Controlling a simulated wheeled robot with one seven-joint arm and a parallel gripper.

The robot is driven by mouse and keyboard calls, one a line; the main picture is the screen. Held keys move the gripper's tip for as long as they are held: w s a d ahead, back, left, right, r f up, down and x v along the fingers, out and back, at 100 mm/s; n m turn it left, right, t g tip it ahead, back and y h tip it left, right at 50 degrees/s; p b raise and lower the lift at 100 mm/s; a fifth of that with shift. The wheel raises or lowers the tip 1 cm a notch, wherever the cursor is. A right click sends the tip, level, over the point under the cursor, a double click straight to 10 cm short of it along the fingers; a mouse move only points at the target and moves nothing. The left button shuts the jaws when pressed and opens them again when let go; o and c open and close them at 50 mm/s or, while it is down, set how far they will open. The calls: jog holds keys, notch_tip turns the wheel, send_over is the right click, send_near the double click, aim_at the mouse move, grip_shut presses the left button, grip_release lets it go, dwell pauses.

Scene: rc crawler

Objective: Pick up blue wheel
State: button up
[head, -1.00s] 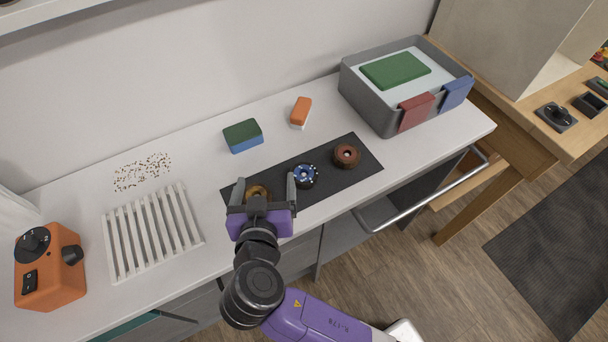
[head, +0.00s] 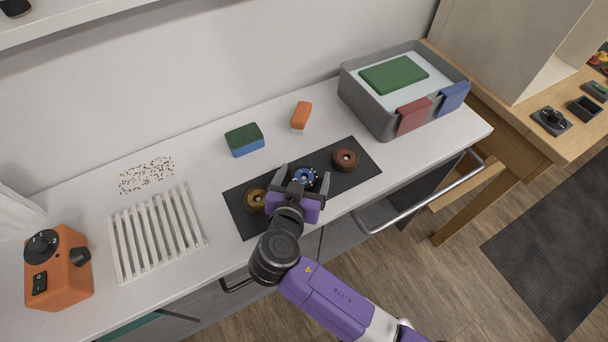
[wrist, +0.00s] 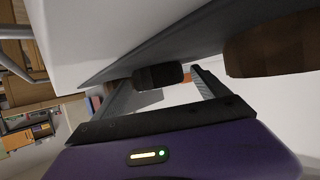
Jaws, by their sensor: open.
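The blue wheel (head: 304,178) lies in the middle of a dark mat (head: 330,186), between two brown wheels. My gripper (head: 303,176) is open, with its fingers to the left and right of the blue wheel in the head view. In the wrist view a dark wheel (wrist: 159,77), probably the blue one, shows past the crossbar between the open fingers. I cannot tell whether the fingers touch it. My gripper partly hides the wheel's near side in the head view.
A golden-brown wheel (head: 256,199) sits just left and a red-brown wheel (head: 345,159) to the right. Behind are a green-blue sponge (head: 244,139) and an orange block (head: 301,115). A grey bin (head: 372,103) stands back right, a white rack (head: 155,234) left.

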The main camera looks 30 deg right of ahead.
jog(key=shift+w+d, duration=0.1)
jog(key=shift+w, duration=0.05)
jog(key=c, duration=1.4)
jog(key=shift+c, duration=0.2)
jog(key=shift+r, duration=0.1)
